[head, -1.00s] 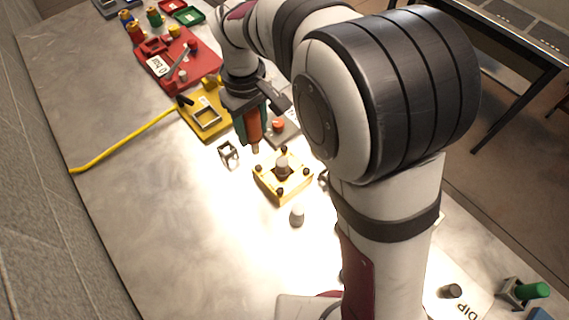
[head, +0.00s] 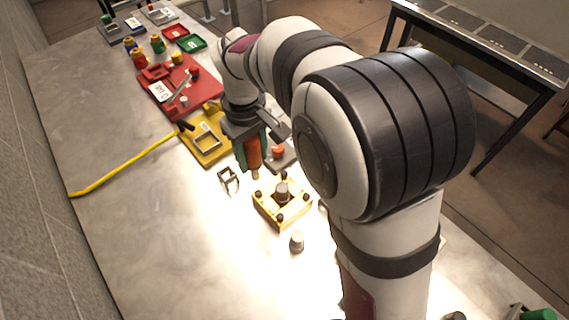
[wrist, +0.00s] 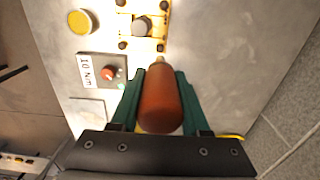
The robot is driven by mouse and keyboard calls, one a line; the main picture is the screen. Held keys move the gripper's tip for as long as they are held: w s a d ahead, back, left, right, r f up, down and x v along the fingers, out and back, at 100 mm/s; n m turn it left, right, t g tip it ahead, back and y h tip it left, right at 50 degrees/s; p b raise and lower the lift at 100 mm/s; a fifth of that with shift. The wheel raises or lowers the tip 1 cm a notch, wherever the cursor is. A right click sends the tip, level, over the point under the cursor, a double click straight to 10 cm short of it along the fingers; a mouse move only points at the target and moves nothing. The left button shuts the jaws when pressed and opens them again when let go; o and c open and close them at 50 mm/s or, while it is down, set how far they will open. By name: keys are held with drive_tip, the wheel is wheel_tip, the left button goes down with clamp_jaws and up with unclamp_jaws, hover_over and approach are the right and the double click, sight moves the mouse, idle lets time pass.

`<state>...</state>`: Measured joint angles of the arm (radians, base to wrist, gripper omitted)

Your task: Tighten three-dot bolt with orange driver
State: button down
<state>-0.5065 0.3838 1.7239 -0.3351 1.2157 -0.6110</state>
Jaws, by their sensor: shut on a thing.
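My gripper (head: 252,152) is shut on the orange driver (wrist: 160,98), whose handle sits between the green fingers in the wrist view. In the head view the driver (head: 253,157) hangs about upright, its tip above the bench and apart from the yellow plate. The yellow plate (head: 270,211) lies to the right of and nearer than the driver tip. It carries several dark bolts at its corners and a grey cylinder (head: 282,191) in the middle. It also shows at the top of the wrist view (wrist: 157,46). Dot marks on the bolts are too small to read.
A grey block with a red knob (wrist: 108,73) and a "10 Nm" label stands close by. A small dark frame (head: 228,179) and a grey-white cylinder (head: 297,241) stand near the plate. A yellow tray (head: 193,146), yellow hose (head: 125,165) and red board (head: 205,90) lie beyond.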

drive_tip(key=w+d, duration=0.6)
drive_tip(key=shift+s+a+f, duration=0.1)
drive_tip(key=shift+f, duration=2.85)
drive_tip(key=shift+f, duration=0.55)
wheel_tip(320, 180, up, 7)
idle(0.8)
